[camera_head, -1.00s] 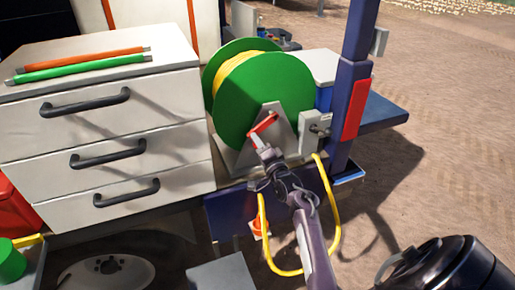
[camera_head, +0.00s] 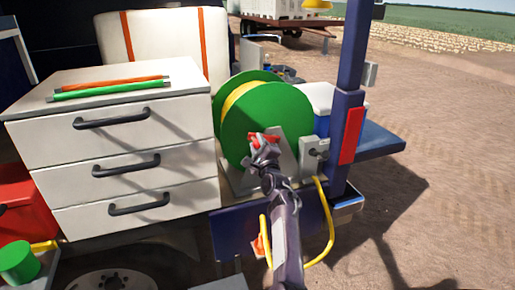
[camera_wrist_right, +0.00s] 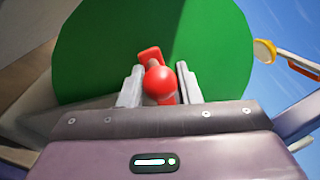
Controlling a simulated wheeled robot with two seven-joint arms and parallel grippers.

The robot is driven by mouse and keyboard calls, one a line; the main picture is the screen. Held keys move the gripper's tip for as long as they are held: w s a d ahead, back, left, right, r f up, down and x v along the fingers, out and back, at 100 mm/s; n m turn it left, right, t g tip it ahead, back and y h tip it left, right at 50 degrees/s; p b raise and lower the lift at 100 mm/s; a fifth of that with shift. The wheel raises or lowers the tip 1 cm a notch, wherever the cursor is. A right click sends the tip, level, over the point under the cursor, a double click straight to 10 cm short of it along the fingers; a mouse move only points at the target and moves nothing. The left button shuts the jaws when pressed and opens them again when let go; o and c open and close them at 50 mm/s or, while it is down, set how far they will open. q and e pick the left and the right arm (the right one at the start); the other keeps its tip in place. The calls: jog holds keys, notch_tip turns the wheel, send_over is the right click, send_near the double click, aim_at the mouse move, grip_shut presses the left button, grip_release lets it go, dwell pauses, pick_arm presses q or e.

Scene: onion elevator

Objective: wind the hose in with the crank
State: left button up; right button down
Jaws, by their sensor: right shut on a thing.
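The green hose reel (camera_head: 268,118) stands on a grey bracket at the vehicle's edge, with yellow hose (camera_head: 236,100) wound between its two discs. A loop of the yellow hose (camera_head: 329,225) hangs down below the reel. The red crank (camera_head: 262,138) is on the front disc. My right gripper (camera_head: 264,148) is at the crank and hides part of it. In the right wrist view the red knob (camera_wrist_right: 160,80) sits between the two fingers of my right gripper (camera_wrist_right: 160,92), with the green disc behind. My left gripper is out of view.
A white drawer cabinet (camera_head: 125,130) with dark handles stands left of the reel, with an orange and a green rod on top. A dark blue post (camera_head: 347,120) with a red plate rises right of the reel. Open dirt ground lies to the right.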

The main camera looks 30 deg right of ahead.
jog(key=shift+d+r+m, duration=0.15)
jog(key=shift+r+m, duration=0.15)
jog(key=shift+r, duration=0.1)
jog(key=shift+d+r+m+p, duration=0.1)
jog(key=shift+r+m+p, duration=0.05)
jog(key=shift+m+p, duration=0.2)
jog(key=shift+s+m, duration=0.1)
jog(key=shift+m, duration=0.15)
jog(key=c, duration=1.1)
grip_release()
jog(key=shift+d, duration=0.1)
